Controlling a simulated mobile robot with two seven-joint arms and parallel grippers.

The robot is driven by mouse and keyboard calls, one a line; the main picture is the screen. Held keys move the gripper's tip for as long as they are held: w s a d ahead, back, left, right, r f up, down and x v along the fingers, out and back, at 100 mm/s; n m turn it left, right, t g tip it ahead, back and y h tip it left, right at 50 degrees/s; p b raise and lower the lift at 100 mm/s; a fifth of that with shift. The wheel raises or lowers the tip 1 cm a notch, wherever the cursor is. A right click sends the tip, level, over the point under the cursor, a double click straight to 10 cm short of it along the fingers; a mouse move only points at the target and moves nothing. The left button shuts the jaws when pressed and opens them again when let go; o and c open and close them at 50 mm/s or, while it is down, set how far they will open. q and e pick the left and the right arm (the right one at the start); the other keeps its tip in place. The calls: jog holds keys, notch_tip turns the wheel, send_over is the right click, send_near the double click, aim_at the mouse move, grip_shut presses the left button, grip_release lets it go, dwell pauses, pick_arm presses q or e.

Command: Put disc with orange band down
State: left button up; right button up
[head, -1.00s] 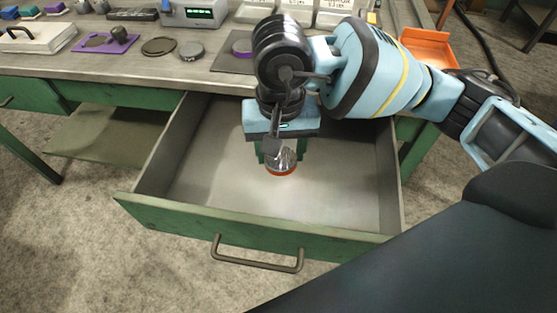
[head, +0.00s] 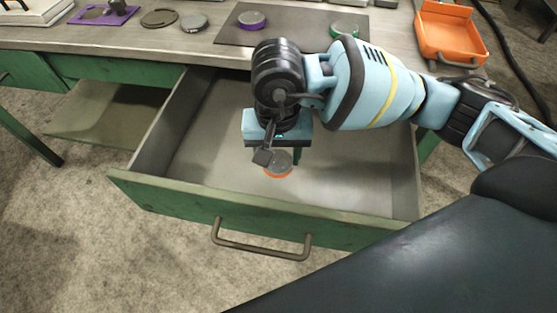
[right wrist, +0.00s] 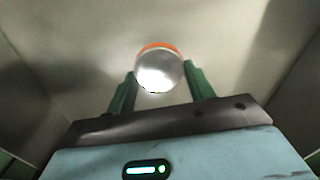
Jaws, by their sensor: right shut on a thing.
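The disc with orange band (head: 278,167) is a shiny silver-grey disc with an orange rim. My right gripper (right wrist: 161,82) has its green fingers on either side of the disc, which also shows in the right wrist view (right wrist: 160,70). It is shut on the disc, over the inside of the open drawer (head: 175,206). I cannot tell whether the disc touches the drawer floor. In the head view my wrist hides most of the fingers. My left gripper is not in view.
The drawer has a green front with a handle (head: 262,245), and its visible floor is bare. On the workbench above, a dark mat (head: 297,22) carries a purple-banded disc (head: 252,20) and a green-banded disc (head: 343,29). An orange tray (head: 450,36) stands at the right.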

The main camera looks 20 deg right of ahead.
aim_at(278, 160)
jog(key=shift+f, duration=2.05)
jog(key=shift+f+b, duration=0.15)
jog(key=shift+b, duration=0.15)
jog(key=o, duration=1.2)
notch_tip(278, 160, up, 12)
jog(key=shift+r+p, duration=0.15)
jog(key=shift+p, duration=0.5)
